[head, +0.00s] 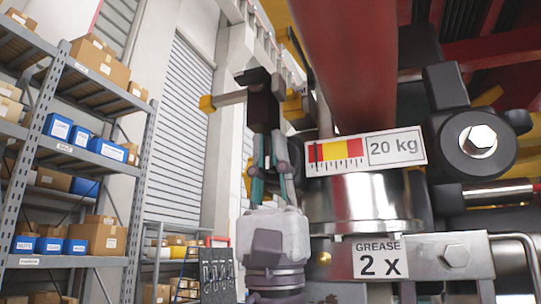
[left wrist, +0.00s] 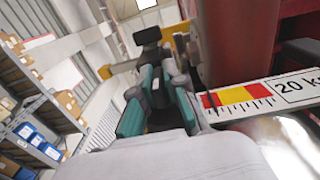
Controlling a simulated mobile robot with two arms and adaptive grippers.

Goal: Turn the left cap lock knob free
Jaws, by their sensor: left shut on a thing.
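A black block-shaped part (head: 262,103), which I take to be the left cap lock knob, stands at the upper middle of the head view. A light bar with a yellow end (head: 208,104) runs beside it to the left. My left gripper (head: 268,140) reaches up from below and is shut on the lower part of the black knob, between its grey and teal fingers. In the left wrist view the black top (left wrist: 147,36) sticks out beyond the fingertips (left wrist: 157,75). The fingers hide the gripped part. My right gripper is not in view.
A red cylinder (head: 350,65) and a metal collar (head: 365,200) stand close to the right, with a 20 kg scale plate (head: 365,151) and a grease label (head: 380,258). A bolted black boss (head: 478,140) is farther right. Shelves with boxes (head: 65,150) stand far left.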

